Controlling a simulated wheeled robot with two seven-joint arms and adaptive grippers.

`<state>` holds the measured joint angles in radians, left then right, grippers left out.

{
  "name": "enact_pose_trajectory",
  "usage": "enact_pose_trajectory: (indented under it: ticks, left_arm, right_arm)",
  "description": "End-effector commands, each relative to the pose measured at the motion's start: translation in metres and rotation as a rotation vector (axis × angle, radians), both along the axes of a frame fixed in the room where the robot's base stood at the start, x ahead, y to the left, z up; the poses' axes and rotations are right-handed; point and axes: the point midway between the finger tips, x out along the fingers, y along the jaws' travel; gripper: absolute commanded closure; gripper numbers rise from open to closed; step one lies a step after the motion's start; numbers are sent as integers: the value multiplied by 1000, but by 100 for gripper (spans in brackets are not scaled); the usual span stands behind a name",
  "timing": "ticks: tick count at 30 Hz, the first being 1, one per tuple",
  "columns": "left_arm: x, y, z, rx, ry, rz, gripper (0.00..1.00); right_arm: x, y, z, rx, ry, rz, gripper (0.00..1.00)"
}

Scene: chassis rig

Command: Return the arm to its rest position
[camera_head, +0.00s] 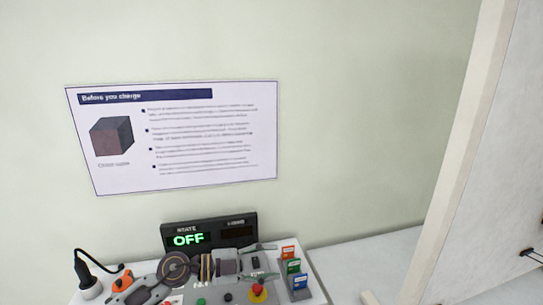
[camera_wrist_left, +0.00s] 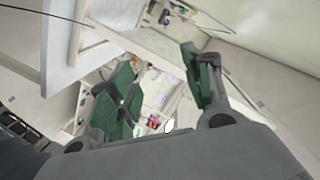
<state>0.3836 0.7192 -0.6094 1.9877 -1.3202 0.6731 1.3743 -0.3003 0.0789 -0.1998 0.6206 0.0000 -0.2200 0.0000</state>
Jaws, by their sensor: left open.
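My left gripper (camera_head: 262,262) shows low in the head view, at the end of my grey left arm (camera_head: 175,270) that comes in from the left over the rig. Its two fingers are apart and nothing shows between them. In the left wrist view the fingers (camera_wrist_left: 168,88) with green pads are spread wide and empty. The gripper overlaps the rig's top in the picture; I cannot tell its height above it. My right gripper is not in view.
A display (camera_head: 210,233) reading OFF stands at the rig's back. A red button (camera_head: 257,290) and coloured cards (camera_head: 292,266) are near the gripper. A black plug with cable (camera_head: 88,280) is at left. A poster (camera_head: 180,135) hangs behind; a pale panel (camera_head: 480,150) stands right.

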Motion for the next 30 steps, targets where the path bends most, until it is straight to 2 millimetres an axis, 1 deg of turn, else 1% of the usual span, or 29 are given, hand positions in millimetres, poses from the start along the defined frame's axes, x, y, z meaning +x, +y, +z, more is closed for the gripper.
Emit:
enact_pose_trajectory:
  ticks: [3,8,12,16,22,26,30]
  left_arm:
    - [1,-6,21,-122,-25,57,50]
    - [8,-5,47,-270,-49,161,50]
    - [16,5,65,-382,-57,269,50]
    - [25,19,75,-469,-50,383,50]
    - [38,48,79,-570,-18,575,50]
    - [45,71,73,-611,21,709,50]
    - [50,97,59,-633,77,855,50]
  right_arm:
    - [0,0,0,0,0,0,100]
    - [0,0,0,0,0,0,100]
    - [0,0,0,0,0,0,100]
    - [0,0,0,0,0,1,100]
    - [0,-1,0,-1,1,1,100]
    - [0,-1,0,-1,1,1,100]
    - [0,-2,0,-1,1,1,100]
